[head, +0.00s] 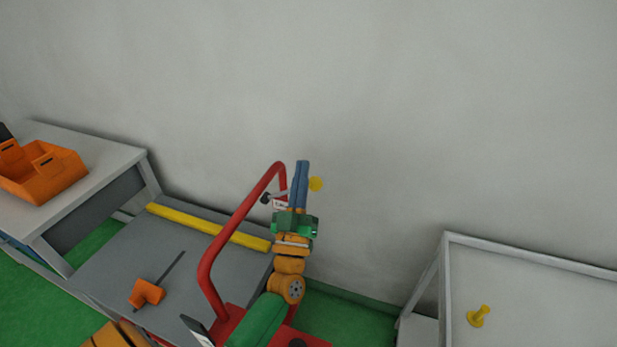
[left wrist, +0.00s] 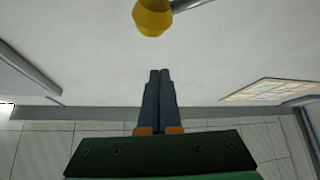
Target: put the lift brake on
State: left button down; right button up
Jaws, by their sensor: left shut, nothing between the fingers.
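The lift has a red tubular handle frame (head: 232,227) above a grey deck (head: 125,262). A yellow ball knob (head: 316,184) shows just right of my left gripper (head: 302,163) in the head view. In the left wrist view the yellow knob (left wrist: 153,17) sits on a grey rod (left wrist: 187,5), ahead of the fingertips (left wrist: 160,72) with a visible gap. My left gripper is shut and empty, its blue fingers pointing up beside the frame's top. A small black knob (head: 265,198) and a white label (head: 280,204) are at the frame, partly hidden by the gripper.
A yellow bar (head: 207,226) crosses the deck, and an orange piece with a dark rod (head: 147,293) is over it. An orange bin (head: 45,182) stands on the left table (head: 110,160). The right table (head: 540,300) holds a yellow peg (head: 478,316). A grey wall is behind.

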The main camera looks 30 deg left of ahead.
aim_at(317, 189)
pick_arm(q)
jog(key=f, duration=0.1)
jog(key=w+f+b, duration=0.1)
jog(key=f, duration=0.1)
jog(key=shift+w+d+f, duration=0.2)
jog(key=shift+d+f, duration=0.2)
jog(key=shift+b, duration=0.3)
jog(key=shift+w+d+f+m+t+h+b, duration=0.1)
jog(key=shift+d+f+m+t+h+b, duration=0.25)
jog(key=shift+f+m+h+b, duration=0.45)
jog(key=shift+w+d+f+m+t+h+b, duration=0.1)
jog(key=shift+d+f+m+t+h+b, duration=0.35)
jog(key=shift+m, duration=0.55)
notch_tip(317, 189, down, 15)
jog(key=m+g+h+b, duration=0.2)
jog(key=m+h+b, duration=0.8)
jog(key=m, duration=0.9)
jog(key=shift+d+r+h, duration=0.15)
jog(key=shift+d+h, duration=0.15)
jog(key=shift+h, duration=1.35)
